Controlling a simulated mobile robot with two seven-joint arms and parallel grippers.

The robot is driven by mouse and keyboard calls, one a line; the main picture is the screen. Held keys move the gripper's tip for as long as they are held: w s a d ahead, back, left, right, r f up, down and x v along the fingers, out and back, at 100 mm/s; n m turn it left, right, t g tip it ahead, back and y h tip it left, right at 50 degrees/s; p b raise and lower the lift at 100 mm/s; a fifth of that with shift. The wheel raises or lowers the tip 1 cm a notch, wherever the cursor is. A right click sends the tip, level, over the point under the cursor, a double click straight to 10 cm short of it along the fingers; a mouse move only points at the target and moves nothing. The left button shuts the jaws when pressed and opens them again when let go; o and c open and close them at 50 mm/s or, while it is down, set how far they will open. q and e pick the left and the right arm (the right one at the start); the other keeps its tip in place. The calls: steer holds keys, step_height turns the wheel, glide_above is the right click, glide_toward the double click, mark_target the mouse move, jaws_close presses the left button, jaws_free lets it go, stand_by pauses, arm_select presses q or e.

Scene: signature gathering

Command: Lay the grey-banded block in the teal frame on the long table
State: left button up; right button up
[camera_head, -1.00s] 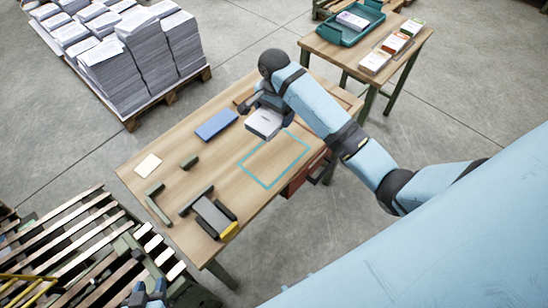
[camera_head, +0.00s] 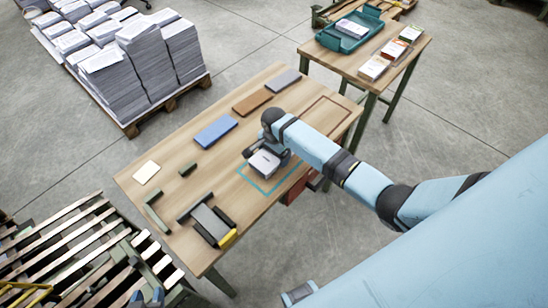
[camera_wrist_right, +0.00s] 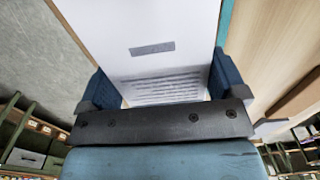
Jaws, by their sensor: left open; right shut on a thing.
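The grey-banded block (camera_head: 264,163) is white; the wrist view shows a short grey band on its face (camera_wrist_right: 152,48) and grey printed lines. My right gripper (camera_head: 268,158) is shut on it, with blue fingers on both sides. The block is over the far left part of the teal frame (camera_head: 252,182), an outline on the long table (camera_head: 180,145). Whether it touches the table I cannot tell. The gripper and block hide the frame's far side.
A blue block (camera_head: 215,131), a brown block (camera_head: 252,101) and a grey block (camera_head: 285,79) lie along the far side. A green bracket (camera_head: 155,212) and a grey device with a yellow end (camera_head: 213,224) lie at the near left. A second table holds a teal tray (camera_head: 341,42).

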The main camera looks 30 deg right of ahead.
mark_target(272, 169)
steer(key=shift+f, duration=1.4)
steer(key=o, duration=0.8)
steer(key=shift+f, duration=0.15)
step_height(272, 169, up, 12)
steer(key=shift+f+p, duration=0.1)
steer(key=shift+p, duration=0.25)
steer(key=shift+s+a, duration=0.1)
steer(key=s+a+f+n, duration=0.1)
steer(key=s+f, duration=0.1)
steer(key=s+a+f+n+t, duration=0.1)
steer(key=n, duration=0.1)
steer(key=s+a+f+n+t+y, duration=0.1)
steer(key=s+f, duration=0.1)
steer(key=shift+s+f, duration=0.35)
steer(key=shift+s+a+r+n+t+y, duration=0.4)
steer(key=shift+s+a+n+t, duration=0.85)
steer(key=shift+s+n, duration=1.55)
steer(key=shift+s+a+r+n+t+y, duration=0.55)
steer(key=shift+s+n+t, duration=1.15)
steer(key=shift+s, duration=2.1)
steer(key=shift+s+a+r+n+t+y, duration=0.25)
steer(key=shift+s+a+n+t, duration=0.8)
steer(key=shift+s+n+t, duration=1.55)
